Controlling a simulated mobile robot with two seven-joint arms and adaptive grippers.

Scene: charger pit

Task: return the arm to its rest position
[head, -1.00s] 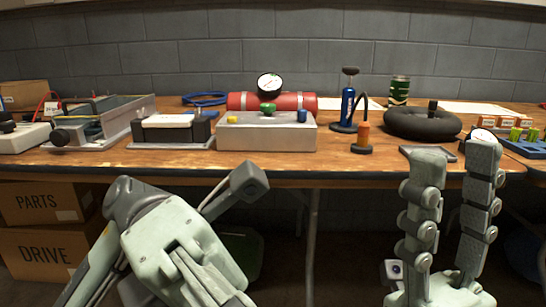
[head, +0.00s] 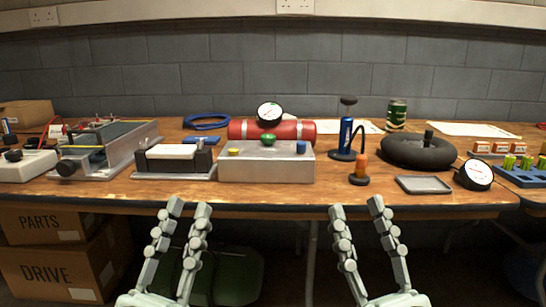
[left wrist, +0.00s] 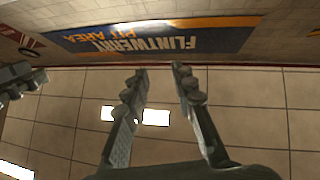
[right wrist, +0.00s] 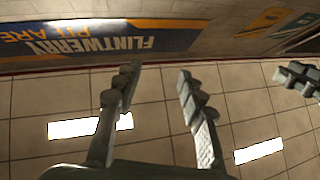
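My left gripper (head: 189,207) stands upright in front of the bench edge, left of the middle in the head view. Its fingers are apart with nothing between them, as the left wrist view (left wrist: 159,70) also shows. My right gripper (head: 356,207) stands upright in front of the bench edge, right of the middle. Its fingers are apart and empty, as the right wrist view (right wrist: 157,72) also shows. The two arms look nearly mirrored, and both grippers are apart from the things on the bench.
The wooden bench (head: 270,196) carries a grey box (head: 266,170), red cylinder (head: 245,129), blue pump (head: 346,138), black ring (head: 415,152), grey tray (head: 424,185) and gauge (head: 476,174). Cardboard boxes (head: 62,270) stand below left. The bench's front strip is mostly clear.

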